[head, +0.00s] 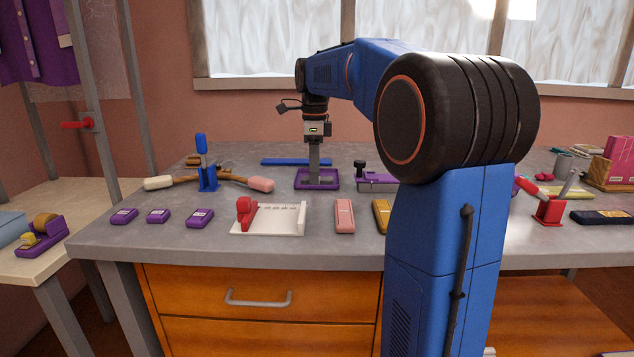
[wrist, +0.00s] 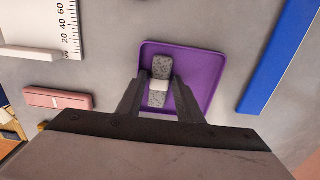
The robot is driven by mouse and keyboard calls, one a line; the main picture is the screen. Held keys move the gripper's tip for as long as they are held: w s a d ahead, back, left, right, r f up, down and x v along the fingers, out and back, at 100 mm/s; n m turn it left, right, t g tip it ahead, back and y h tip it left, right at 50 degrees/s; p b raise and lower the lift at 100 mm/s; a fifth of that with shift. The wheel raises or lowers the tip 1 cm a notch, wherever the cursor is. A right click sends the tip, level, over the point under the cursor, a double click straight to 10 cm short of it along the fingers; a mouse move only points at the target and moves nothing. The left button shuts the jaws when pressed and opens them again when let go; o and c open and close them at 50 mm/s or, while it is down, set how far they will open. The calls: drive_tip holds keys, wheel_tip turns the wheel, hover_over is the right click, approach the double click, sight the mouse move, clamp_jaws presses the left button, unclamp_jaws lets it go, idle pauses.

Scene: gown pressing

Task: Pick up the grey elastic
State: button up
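The grey elastic (wrist: 161,68) is a speckled grey bundle with a pale band around its middle. It lies in a shallow purple tray (wrist: 205,62), which also shows in the head view (head: 300,187). My gripper (wrist: 158,82) points down over the tray, with one finger on each side of the elastic. The fingers look apart, with narrow gaps beside the elastic. In the head view my gripper (head: 315,172) reaches down into the tray and the elastic is mostly hidden behind it.
A blue bar (head: 296,162) lies behind the tray. A purple and grey device (head: 376,184) stands to its right. A white ruled board (head: 275,220), a pink block (head: 344,216) and several small purple boxes (head: 158,216) lie nearer the front. A blue stand (head: 207,178) is at left.

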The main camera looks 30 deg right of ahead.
drive_tip(key=c, duration=0.8)
